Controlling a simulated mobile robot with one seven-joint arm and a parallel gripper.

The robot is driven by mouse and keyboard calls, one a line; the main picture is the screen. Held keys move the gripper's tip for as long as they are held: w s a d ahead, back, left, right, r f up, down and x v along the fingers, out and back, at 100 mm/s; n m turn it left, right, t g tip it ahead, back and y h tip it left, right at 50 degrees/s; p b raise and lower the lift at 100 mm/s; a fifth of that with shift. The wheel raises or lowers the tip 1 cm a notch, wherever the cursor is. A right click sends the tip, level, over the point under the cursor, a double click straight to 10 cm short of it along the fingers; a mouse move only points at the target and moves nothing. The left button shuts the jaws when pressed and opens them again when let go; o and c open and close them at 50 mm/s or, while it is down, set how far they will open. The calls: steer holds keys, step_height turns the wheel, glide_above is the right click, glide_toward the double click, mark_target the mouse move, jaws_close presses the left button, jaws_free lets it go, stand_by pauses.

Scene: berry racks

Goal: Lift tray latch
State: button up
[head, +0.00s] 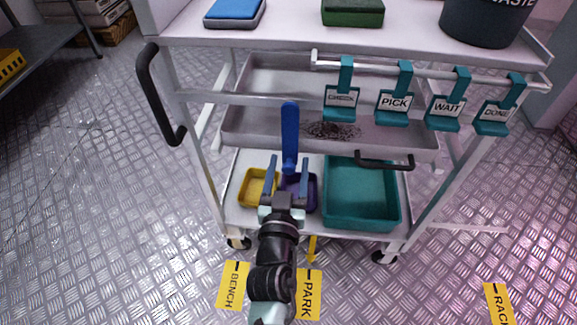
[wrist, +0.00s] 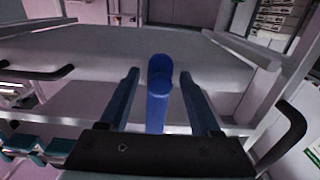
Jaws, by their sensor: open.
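The tray latch (head: 290,130) is an upright blue lever at the front of the grey middle tray (head: 245,118) of the cart. My gripper (head: 288,160) is open, with its two dark blue fingers pointing at the cart. In the head view the fingers appear on either side of the latch's lower end. In the wrist view the latch (wrist: 158,100) stands between the fingers with a gap on both sides. I see no contact, and how deep the latch sits between the fingers is hard to tell. A dark crumbly patch (head: 332,130) lies on the tray.
A black handle (head: 385,162) is right of the latch, and another (head: 158,95) is on the cart's left. Teal tags (head: 394,105) hang from a rail. The lower shelf holds yellow (head: 244,188), purple (head: 312,192) and teal (head: 362,223) bins.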

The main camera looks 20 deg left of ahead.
jaws_close()
stand_by(1.3)
